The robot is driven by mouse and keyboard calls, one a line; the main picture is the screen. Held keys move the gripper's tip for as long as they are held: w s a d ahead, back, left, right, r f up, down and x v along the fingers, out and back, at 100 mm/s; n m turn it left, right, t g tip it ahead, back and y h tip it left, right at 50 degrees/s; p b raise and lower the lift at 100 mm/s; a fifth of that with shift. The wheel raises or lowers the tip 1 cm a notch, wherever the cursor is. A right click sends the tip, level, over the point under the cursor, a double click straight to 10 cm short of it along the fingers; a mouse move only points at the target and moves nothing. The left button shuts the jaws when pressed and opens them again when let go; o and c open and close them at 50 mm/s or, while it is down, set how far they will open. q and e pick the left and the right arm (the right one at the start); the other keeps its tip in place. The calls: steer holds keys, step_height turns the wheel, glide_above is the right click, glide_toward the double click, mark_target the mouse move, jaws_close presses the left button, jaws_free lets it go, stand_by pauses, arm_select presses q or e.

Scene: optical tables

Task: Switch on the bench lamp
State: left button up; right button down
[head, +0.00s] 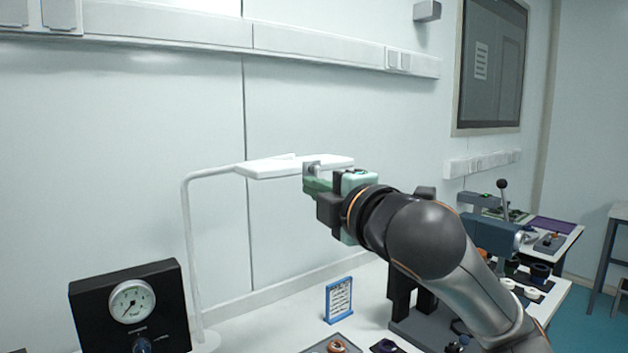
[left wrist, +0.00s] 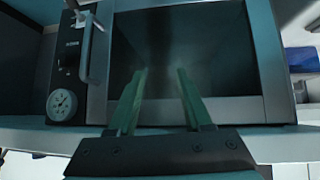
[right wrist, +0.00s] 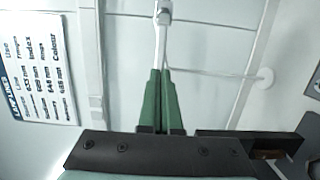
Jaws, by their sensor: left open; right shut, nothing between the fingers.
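The white bench lamp (head: 265,167) stands against the back wall, with a thin bent post and a flat head. It also shows nearly edge-on in the right wrist view (right wrist: 161,45). A small grey block (head: 311,168), possibly its switch, sits at the head; it also shows in the right wrist view (right wrist: 163,17). My right gripper (head: 308,184) is shut and empty, its green fingertips (right wrist: 160,72) close to the lamp head. I cannot tell if they touch. No glow shows clearly. My left gripper (left wrist: 158,85) is open and empty, away from the lamp.
A black gauge box (head: 160,310) stands left of the lamp post. A blue-framed card (head: 339,300) stands on the white table below my right arm. A dark-windowed door (left wrist: 185,50) with a frame lies before my left gripper, with a round gauge (left wrist: 62,104) beside it.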

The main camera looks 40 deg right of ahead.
mark_target(283, 173)
steer(key=p+x, duration=0.2)
steer(key=x, duration=0.8)
steer(key=shift+d, duration=0.1)
steer(key=shift+s+d+f, duration=0.1)
steer(key=shift+s+d, duration=0.95)
steer(key=shift+s, duration=0.05)
steer(key=shift+s+d, duration=0.2)
steer(key=shift+d, duration=0.15)
steer(key=shift+s, duration=0.1)
